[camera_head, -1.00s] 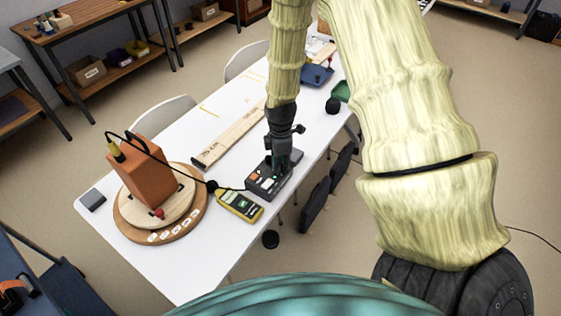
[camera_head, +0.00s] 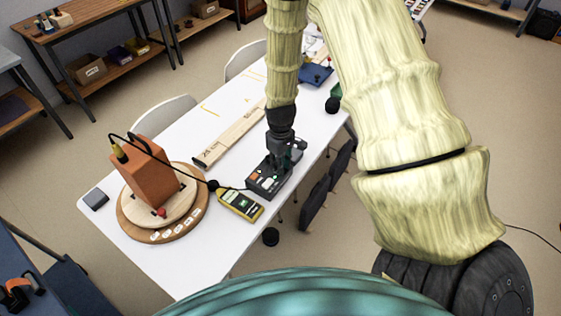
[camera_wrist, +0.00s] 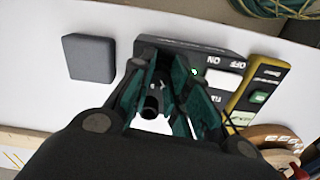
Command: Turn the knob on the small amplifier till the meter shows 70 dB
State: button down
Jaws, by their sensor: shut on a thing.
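The small black amplifier (camera_head: 263,184) lies on the white table with small lights and a pale switch on its top. It also shows in the wrist view (camera_wrist: 222,62), with ON and OFF lettering. My gripper (camera_head: 277,164) points down over its far end and is shut on the knob, which the fingers mostly hide. In the wrist view the teal-padded fingers (camera_wrist: 175,98) are close over the panel. The yellow meter (camera_head: 240,205) lies beside the amplifier's near end; it shows partly in the wrist view (camera_wrist: 256,88). Its reading is too small to tell.
An orange speaker box (camera_head: 150,172) stands on a round wooden turntable (camera_head: 133,228), with a black cable running toward the meter. A wooden plank (camera_head: 230,137) lies behind the amplifier. A grey block (camera_wrist: 88,57) sits close to the amplifier.

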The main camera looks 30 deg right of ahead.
jog(key=m, duration=0.4)
jog(key=shift+r+m, duration=0.1)
jog(key=shift+m, duration=0.2)
jog(key=shift+m+p, duration=0.45)
jog(key=shift+m, duration=1.45)
jog(key=c, duration=1.6)
grip_release()
jog(key=shift+r, duration=5.95)
